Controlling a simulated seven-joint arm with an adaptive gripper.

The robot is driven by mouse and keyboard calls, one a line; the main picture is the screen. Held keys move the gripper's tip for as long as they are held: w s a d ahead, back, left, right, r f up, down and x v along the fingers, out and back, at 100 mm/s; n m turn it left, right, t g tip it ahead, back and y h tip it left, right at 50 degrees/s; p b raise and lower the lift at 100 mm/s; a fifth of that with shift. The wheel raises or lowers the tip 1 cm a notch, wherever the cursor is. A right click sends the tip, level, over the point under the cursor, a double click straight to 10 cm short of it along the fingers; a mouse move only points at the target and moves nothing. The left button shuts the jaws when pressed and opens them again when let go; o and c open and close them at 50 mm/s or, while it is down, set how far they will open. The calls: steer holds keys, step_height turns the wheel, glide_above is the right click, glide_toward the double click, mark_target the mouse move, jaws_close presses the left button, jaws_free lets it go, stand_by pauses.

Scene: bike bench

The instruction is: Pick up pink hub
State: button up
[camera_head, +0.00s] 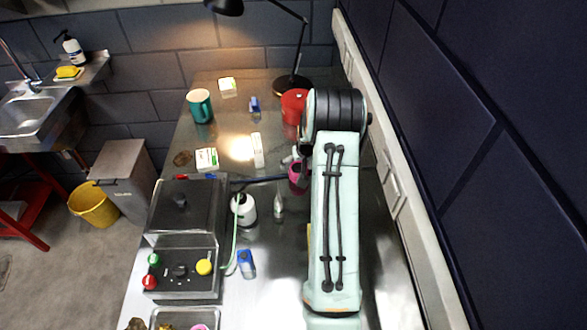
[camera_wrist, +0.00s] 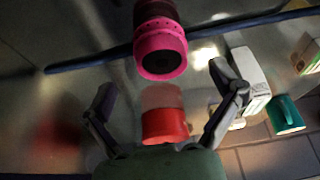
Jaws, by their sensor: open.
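The pink hub (camera_head: 298,178) is on the bench, just left of my arm in the head view and partly hidden by it. In the wrist view the pink hub (camera_wrist: 161,50) is at the top centre, with its round dark-centred face toward the camera and a dark red part behind. My gripper (camera_wrist: 170,92) is open in the wrist view, its two fingers spread wide. The hub appears beyond the fingertips, apart from them. In the head view my arm hides most of the gripper.
A red cylindrical thing (camera_wrist: 164,125) appears between the fingers in the wrist view. A dark blue bar (camera_wrist: 90,62) runs behind the hub. A white box (camera_wrist: 251,72) and teal mug (camera_wrist: 286,115) lie right. In the head view, a white bottle (camera_head: 243,210) stands left of the hub.

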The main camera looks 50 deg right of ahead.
mark_target(299, 168)
steer(key=x, duration=0.5)
steer(key=shift+w+f, duration=0.2)
steer(key=shift+f, duration=0.15)
steer(key=c, duration=1.3)
